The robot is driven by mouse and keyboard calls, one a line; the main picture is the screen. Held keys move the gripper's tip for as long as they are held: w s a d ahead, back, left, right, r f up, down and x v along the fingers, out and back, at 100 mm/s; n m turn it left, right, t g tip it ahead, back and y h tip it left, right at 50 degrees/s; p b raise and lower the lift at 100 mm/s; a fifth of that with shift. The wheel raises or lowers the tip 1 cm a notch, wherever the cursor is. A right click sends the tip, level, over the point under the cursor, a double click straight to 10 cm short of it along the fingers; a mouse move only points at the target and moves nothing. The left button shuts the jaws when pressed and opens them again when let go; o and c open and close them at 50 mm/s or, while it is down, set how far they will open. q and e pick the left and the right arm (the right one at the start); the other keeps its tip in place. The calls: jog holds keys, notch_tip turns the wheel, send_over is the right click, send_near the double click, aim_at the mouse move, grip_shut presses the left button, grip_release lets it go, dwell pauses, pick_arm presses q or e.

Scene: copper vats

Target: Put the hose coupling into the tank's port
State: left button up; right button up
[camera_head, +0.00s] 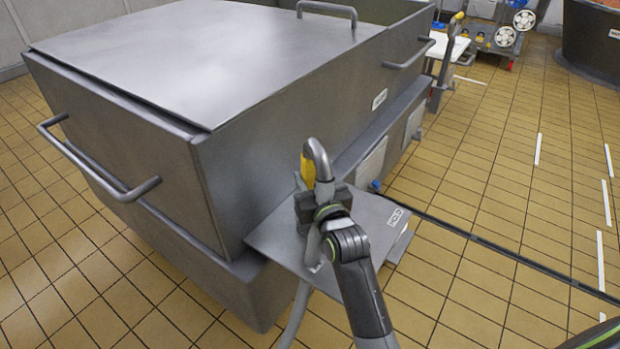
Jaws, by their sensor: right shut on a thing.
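The hose coupling (314,162) has a curved grey metal end and a yellow part. My right gripper (322,203) is shut on it and holds it upright near the tank's front right corner. A grey hose (297,315) hangs below the gripper. The tank (290,125) is a large grey metal box with a flat lid. I cannot make out its port; the coupling, gripper and arm cover part of the tank's lower side. My left gripper is not in view.
A flat grey plate (278,240) with a labelled edge juts out at the tank's corner, under my gripper. Bar handles stick out from the tank, one at the front left (105,165). A wheeled cart (490,30) stands at the back. The tiled floor (500,180) at right is mostly clear.

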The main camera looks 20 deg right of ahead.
jog(key=shift+f, duration=0.2)
jog(key=shift+f+b, duration=0.8)
jog(key=shift+f, duration=0.3)
jog(key=shift+f, duration=0.35)
jog(key=shift+f+b, duration=0.6)
jog(key=shift+f, duration=0.1)
jog(key=shift+f, duration=0.15)
jog(key=shift+f, duration=0.55)
dwell(0.5)
